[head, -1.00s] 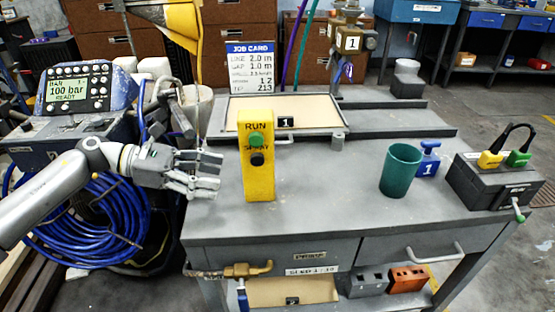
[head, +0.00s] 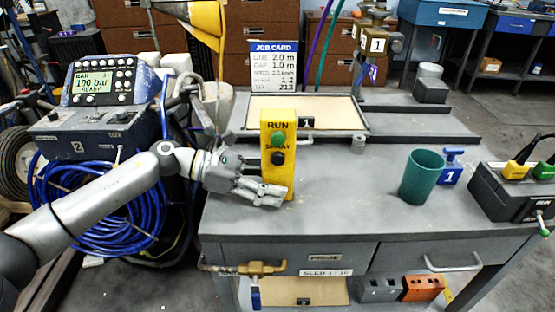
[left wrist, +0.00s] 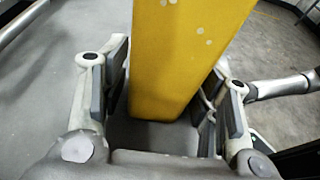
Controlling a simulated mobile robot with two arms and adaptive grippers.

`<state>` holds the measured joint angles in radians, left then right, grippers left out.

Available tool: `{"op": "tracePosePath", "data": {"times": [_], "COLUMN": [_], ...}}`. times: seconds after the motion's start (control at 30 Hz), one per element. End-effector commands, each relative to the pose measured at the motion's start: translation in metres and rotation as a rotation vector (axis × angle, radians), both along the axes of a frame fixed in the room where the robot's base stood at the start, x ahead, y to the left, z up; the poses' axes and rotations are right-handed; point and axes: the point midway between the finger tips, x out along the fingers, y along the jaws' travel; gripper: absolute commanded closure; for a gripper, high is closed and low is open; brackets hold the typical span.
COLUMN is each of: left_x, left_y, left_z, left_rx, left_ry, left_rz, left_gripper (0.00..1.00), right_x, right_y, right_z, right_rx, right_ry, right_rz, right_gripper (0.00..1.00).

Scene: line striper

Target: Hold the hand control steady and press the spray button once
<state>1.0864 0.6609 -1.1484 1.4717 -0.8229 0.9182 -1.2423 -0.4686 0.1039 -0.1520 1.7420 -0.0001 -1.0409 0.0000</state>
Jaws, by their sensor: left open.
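The yellow hand control (head: 277,170) stands upright on the grey bench. It carries a green button under the word RUN and a black spray button (head: 277,158) below the word SPRAY. My left gripper (head: 262,190) is at its lower part, with fingers reaching around its sides. In the left wrist view the yellow control (left wrist: 180,60) stands between the two open fingers of the left gripper (left wrist: 165,100), with a gap beside the left finger; contact on the right side cannot be told. My right gripper is not seen in the head view.
A green cup (head: 421,177) and a blue stamp-like piece marked 1 (head: 452,167) stand to the right. A dark box with yellow and green plugs (head: 510,190) is at the far right. A control console (head: 95,100) and blue hose (head: 90,215) are at left. The bench middle is clear.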

Motion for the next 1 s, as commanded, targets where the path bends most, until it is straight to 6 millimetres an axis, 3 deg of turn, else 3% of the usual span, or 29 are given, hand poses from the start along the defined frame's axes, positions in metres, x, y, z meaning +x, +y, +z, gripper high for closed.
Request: {"op": "tracePosePath", "data": {"times": [0.23,0.47,0.53,0.57,0.77,1.0], "left_x": [0.0,-0.0001,0.0,0.0,0.0,0.0], "left_y": [-0.0007,-0.0005,-0.0005,-0.0004,-0.0004,-0.0003], "left_z": [0.0001,0.0,0.0,0.0,0.0,-0.0001], "left_rx": [0.0,0.0,0.0,0.0,0.0,0.0], "left_ry": [0.0,0.0,0.0,0.0,0.0,0.0], "left_rz": [0.0,0.0,0.0,0.0,0.0,0.0], "left_gripper": [0.44,0.72,0.72,0.62,0.87,0.88], "right_x": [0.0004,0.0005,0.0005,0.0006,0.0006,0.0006], "right_y": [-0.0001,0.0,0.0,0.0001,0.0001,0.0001], "right_z": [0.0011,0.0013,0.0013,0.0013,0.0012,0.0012], "right_rx": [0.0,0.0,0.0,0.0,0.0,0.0], "right_ry": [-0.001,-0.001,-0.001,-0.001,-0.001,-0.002], "right_rz": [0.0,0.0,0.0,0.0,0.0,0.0], "right_gripper": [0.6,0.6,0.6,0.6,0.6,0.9]}}
